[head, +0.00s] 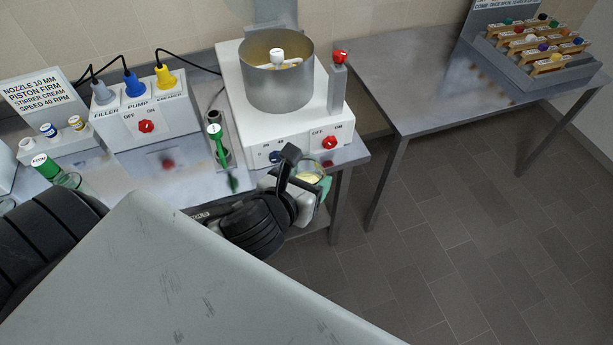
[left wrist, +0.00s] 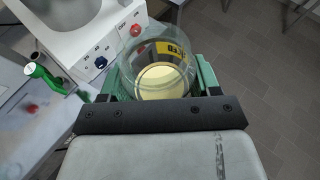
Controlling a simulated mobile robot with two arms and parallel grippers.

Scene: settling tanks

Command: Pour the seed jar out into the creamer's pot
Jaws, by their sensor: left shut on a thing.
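The seed jar (head: 313,170) is clear glass with pale yellow contents at its bottom. Its yellow label (left wrist: 172,48) shows in the left wrist view. My left gripper (head: 303,182) is shut on the jar, its green-padded fingers on either side, and holds it in front of the creamer's right front corner. The jar looks about upright; its exact tilt is hard to tell. The creamer's steel pot (head: 276,85) stands open on the white creamer (head: 235,80), behind and above the jar, with a white-topped stirrer inside. The jar is apart from the pot. My right gripper is not seen.
A red-knobbed lever (head: 340,60) stands right of the pot. A green-handled tool (head: 217,140) stands in a holder left of the creamer. Another table (head: 410,80) at right has clear room.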

